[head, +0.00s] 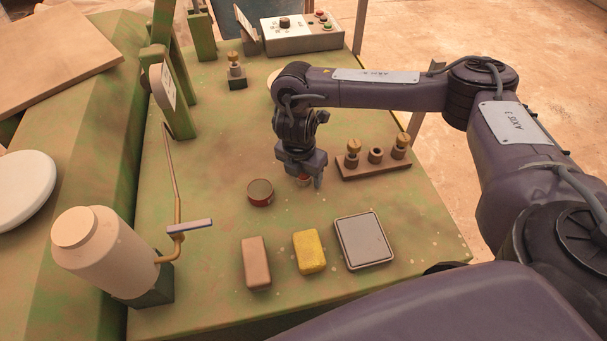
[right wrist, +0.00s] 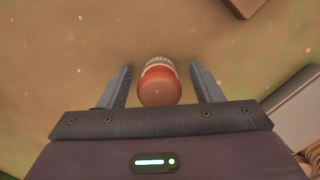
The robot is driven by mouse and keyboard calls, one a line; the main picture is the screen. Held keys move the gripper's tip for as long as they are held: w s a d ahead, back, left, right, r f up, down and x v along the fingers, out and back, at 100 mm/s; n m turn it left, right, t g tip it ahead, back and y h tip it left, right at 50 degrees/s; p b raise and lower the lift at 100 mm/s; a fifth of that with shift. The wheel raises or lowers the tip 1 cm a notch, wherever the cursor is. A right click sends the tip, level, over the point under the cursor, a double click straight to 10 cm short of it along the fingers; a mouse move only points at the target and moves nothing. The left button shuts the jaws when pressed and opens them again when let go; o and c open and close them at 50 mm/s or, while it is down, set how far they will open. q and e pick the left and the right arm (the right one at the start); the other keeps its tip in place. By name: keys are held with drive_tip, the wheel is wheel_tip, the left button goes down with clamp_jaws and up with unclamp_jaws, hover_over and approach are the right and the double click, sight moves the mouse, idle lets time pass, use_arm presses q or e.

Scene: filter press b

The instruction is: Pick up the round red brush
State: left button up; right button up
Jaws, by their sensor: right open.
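The round red brush (right wrist: 159,86) shows in the right wrist view as a red round body with pale bristles at its far side. It lies between the two fingers of my right gripper (right wrist: 160,88), with a gap on each side. In the head view my right gripper (head: 304,176) points down over the green table, and the brush (head: 302,181) is mostly hidden under it. The right gripper is open. My left gripper is not in view.
A round red tin (head: 260,193) stands just left of the gripper. A brown block (head: 256,262), a yellow sponge (head: 309,251) and a grey tray (head: 363,241) are in front. A rack (head: 374,165) with brass-topped pieces stands close on the right.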

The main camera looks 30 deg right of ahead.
drive_tip(key=c, duration=1)
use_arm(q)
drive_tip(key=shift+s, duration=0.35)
use_arm(e)
drive_tip(key=shift+c, duration=0.2)
drive_tip(key=shift+r, duration=0.15)
